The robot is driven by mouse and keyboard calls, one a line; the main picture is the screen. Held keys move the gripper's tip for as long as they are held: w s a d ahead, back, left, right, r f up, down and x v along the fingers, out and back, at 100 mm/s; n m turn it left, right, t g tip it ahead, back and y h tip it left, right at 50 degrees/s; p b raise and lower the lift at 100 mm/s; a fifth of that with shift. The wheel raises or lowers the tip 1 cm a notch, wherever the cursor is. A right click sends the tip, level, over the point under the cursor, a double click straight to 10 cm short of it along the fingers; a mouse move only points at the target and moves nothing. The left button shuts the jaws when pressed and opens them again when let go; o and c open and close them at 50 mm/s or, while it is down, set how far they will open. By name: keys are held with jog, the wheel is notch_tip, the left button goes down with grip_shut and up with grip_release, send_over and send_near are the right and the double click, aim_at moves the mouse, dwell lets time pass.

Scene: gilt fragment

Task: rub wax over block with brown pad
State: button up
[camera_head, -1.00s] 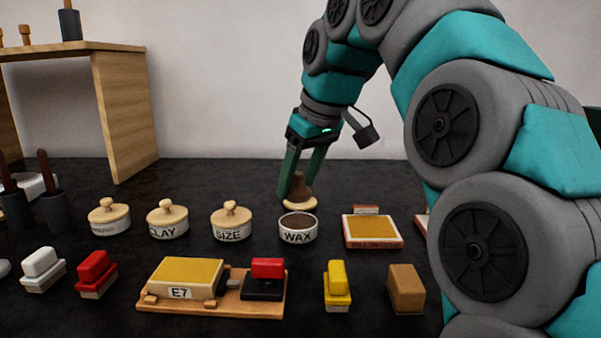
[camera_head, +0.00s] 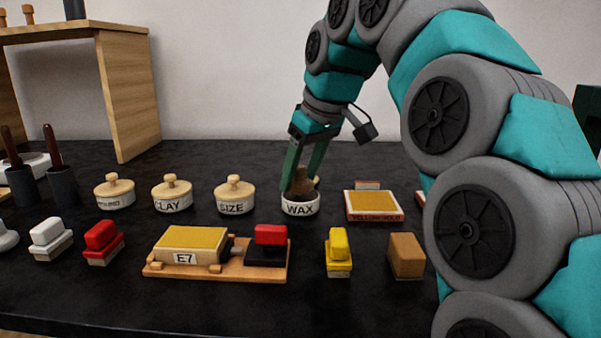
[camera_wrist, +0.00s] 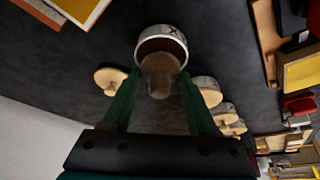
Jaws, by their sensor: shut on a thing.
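My gripper (camera_head: 304,168) is shut on a brown pad (camera_head: 300,187), a dark brown lump with a rounded end. The pad is at the mouth of the white pot labelled WAX (camera_head: 300,209), its lower end hidden by the pot's rim. In the wrist view the pad (camera_wrist: 160,75) sits between the two green fingers, its far end inside the pot (camera_wrist: 168,32). The block (camera_head: 190,242), gold-topped and labelled E7, lies on a wooden board (camera_head: 218,272) in front and to the left of the pot.
Lidded pots, CLAY (camera_head: 172,197) and SIZE (camera_head: 234,198), stand left of the wax. A wooden lid lies just behind the wax pot. A gold-topped panel (camera_head: 374,206) is to the right. Red (camera_head: 103,240), yellow (camera_head: 339,250) and tan (camera_head: 406,255) blocks stand in the front row.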

jog(key=shift+f, duration=0.65)
dwell(1.6)
